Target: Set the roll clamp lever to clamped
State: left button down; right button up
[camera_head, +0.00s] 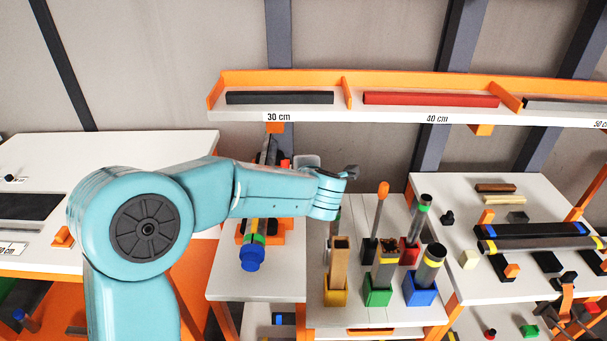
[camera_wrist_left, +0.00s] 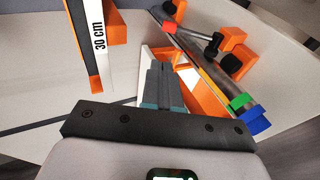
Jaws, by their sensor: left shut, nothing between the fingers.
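A dark roll or tube with red, green and blue bands (camera_wrist_left: 212,67) lies across an orange holder (camera_wrist_left: 238,45) in the left wrist view. A black lever-like part with a rounded end (camera_wrist_left: 214,43) stands beside the roll, next to the orange holder; I cannot tell its setting. In the head view the roll's blue end (camera_head: 253,259) shows below my left arm, which hides much of the holder. My left gripper (camera_head: 350,173) is shut and empty; its fingers (camera_wrist_left: 162,84) are left of the roll in the wrist view, apart from it. My right gripper is not in view.
A shelf (camera_head: 370,115) with black and red bars runs along the wall behind. Upright tools stand in coloured cups, including a blue cup (camera_head: 420,290), right of the roll. A right table (camera_head: 500,290) holds bars and small blocks.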

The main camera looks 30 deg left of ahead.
pick_arm(q)
jog(key=v, duration=0.4)
jog(key=shift+d+r, duration=0.2)
jog(key=shift+r, duration=0.2)
jog(key=shift+s, duration=0.1)
jog(key=shift+d, duration=0.1)
